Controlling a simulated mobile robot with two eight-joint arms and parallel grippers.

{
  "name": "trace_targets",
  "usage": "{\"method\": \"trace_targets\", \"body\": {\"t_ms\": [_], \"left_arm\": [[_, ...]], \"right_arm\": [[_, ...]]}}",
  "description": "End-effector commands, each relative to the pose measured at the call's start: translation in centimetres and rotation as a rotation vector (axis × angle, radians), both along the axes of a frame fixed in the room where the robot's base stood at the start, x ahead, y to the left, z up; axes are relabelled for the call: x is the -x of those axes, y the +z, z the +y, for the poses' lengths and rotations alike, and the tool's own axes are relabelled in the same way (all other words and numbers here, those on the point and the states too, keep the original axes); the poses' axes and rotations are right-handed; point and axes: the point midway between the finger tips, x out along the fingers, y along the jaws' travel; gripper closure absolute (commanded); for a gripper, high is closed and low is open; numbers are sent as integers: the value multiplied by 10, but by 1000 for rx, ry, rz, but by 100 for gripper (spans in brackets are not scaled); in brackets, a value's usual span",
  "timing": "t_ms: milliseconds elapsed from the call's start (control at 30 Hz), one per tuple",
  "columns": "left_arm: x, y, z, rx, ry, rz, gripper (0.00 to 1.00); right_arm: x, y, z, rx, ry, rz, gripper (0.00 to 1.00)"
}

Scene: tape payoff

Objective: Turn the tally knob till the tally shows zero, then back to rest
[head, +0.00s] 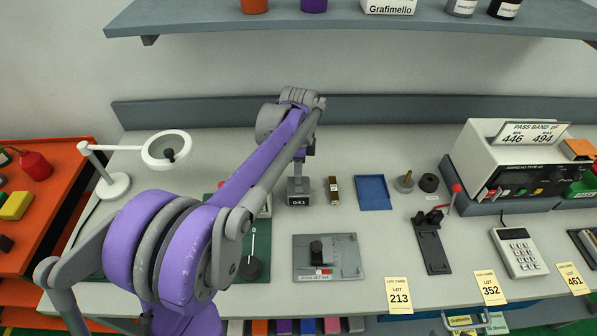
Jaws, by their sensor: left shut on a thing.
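The tally (299,200) is a small grey block on the bench, left of the picture's middle. Its dark front window reads 041. My left arm reaches in from the lower left, and my left gripper (299,170) points down at the top of the tally. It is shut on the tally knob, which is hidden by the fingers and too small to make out. My right gripper is not in view.
A brass-coloured bar (334,191) stands just right of the tally, and a blue tray (373,192) lies beyond it. A grey plate with a black knob (347,257) lies in front. A magnifier lamp (168,150) stands left. A shelf (350,20) overhangs the back.

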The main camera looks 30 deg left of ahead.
Motion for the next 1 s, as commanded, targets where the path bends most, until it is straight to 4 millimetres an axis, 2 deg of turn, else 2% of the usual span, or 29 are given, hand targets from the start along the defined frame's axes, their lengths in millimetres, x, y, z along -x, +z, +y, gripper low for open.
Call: {"method": "trace_targets", "body": {"t_ms": [600, 1000], "left_arm": [[0, 0, 0, 0, -571, -1, 100], [0, 0, 0, 0, -814, -1, 100]], "right_arm": [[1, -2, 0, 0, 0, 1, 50], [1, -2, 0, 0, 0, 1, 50]]}}
